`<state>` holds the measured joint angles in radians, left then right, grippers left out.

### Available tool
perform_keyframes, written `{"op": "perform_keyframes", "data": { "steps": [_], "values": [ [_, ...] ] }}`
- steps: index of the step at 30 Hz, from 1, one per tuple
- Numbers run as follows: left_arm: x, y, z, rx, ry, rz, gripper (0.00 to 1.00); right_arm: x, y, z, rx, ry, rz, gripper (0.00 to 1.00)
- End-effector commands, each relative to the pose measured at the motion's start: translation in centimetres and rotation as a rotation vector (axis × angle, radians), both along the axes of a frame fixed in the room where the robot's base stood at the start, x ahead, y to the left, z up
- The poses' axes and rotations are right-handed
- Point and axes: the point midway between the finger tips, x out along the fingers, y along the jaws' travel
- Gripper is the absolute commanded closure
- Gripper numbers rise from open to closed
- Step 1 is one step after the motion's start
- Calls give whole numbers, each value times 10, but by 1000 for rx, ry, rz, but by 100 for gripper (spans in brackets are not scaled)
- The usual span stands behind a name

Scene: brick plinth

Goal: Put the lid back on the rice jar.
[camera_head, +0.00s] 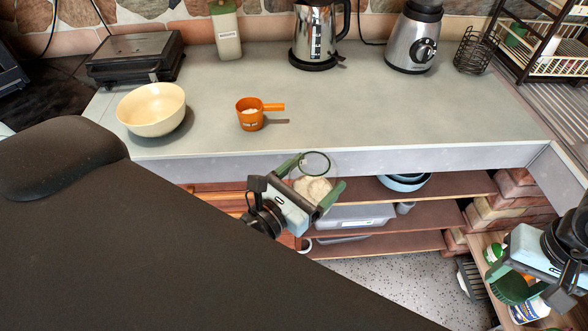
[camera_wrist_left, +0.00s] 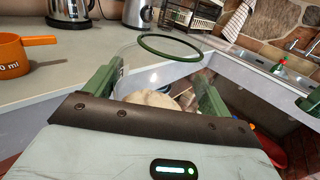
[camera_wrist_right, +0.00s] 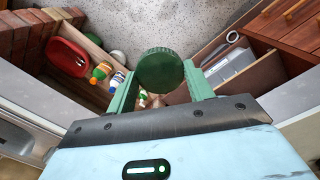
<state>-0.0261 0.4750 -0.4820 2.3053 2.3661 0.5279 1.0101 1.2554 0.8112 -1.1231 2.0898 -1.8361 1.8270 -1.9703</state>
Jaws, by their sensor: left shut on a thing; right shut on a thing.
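The rice jar (camera_head: 314,187) is clear with a dark green rim and has white rice in it. My left gripper (camera_head: 319,172) is shut on it and holds it in front of the counter's front edge. In the left wrist view the open rim (camera_wrist_left: 170,47) shows past the fingers, with rice (camera_wrist_left: 155,99) inside. The round dark green lid (camera_head: 508,288) is held apart from the jar, far to its right and lower. My right gripper (camera_head: 514,286) is shut on it. In the right wrist view the lid (camera_wrist_right: 160,71) sits between the fingertips, partly hiding them.
On the grey counter (camera_head: 370,110) are a cream bowl (camera_head: 152,108), an orange measuring cup (camera_head: 250,115) with white contents, a grill (camera_head: 135,58), a kettle (camera_head: 313,35) and a blender (camera_head: 414,40). The counter's middle is clear. Shelves (camera_head: 445,185) with containers lie below its edge.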

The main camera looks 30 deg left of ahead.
Motion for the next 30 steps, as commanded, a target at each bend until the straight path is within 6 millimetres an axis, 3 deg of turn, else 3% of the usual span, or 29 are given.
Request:
{"op": "perform_keyframes", "data": {
  "steps": [18, 30],
  "values": [
    [33, -85, 8, 3, -7, -376, 59, 0, 0, 0, 0, -1, 0, 69],
    [40, -106, 9, 0, -5, -471, 59, 0, 0, 0, 0, -1, 0, 69]
  ]
}}
